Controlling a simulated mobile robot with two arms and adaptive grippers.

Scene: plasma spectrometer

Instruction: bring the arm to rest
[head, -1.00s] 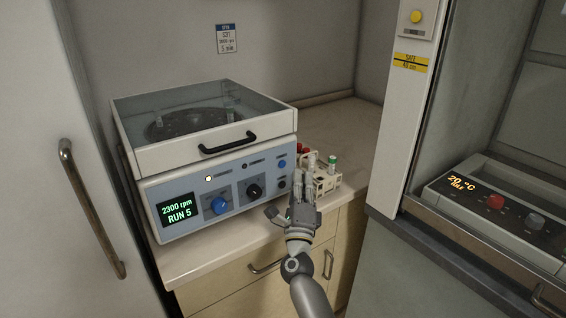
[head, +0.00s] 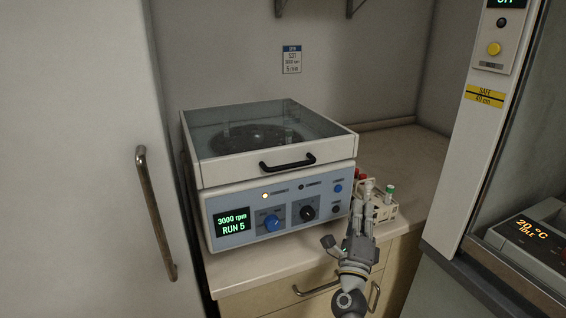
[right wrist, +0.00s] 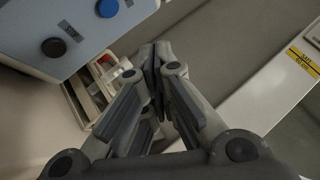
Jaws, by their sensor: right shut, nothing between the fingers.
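My right gripper (head: 362,205) is in front of the counter's front edge, just before the tube rack. Its fingers are closed together with nothing between them; they also show shut in the right wrist view (right wrist: 157,60). The centrifuge (head: 262,180) stands on the counter to its left, lid down, its display reading 3000 rpm and RUN 5. The gripper is apart from the centrifuge's knobs. My left gripper is not in view.
A tube rack (head: 384,212) with red- and green-capped tubes stands on the counter, partly hidden by my gripper. A white cabinet door with a handle (head: 156,215) is at left. The fume hood frame (head: 490,140) is at right. Drawers (head: 290,298) lie below the counter (head: 258,278).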

